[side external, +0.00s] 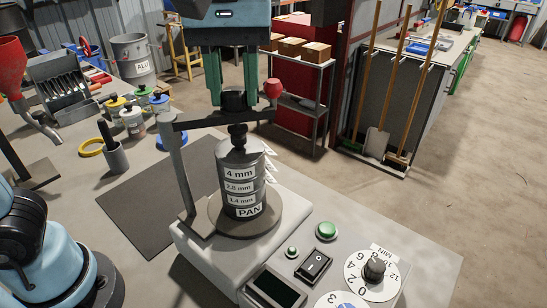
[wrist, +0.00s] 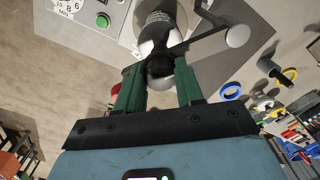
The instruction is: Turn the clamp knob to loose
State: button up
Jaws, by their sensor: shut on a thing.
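The black clamp knob (side external: 234,99) sits on top of the dark clamp bar (side external: 200,122), above the stack of grey sieves (side external: 227,160) labelled 4 mm, 2.8 mm, 1.4 mm and PAN. My gripper (side external: 233,96) comes down from above with its green fingers on either side of the knob, shut on it. In the wrist view the knob (wrist: 160,66) lies between the two green finger ends. The knob's marks, if any, are too small to read.
The stack stands on a pale shaker base (side external: 200,246). Its panel has green buttons (side external: 326,231), a black switch (side external: 313,265) and a MIN dial (side external: 375,270). A dark mat (side external: 140,212) lies to the left. Lidded pots (side external: 132,122) and a grey cup (side external: 115,158) stand behind it.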

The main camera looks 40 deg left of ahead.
jog(key=n, duration=0.7)
jog(key=shift+w, duration=0.1)
dwell(0.6)
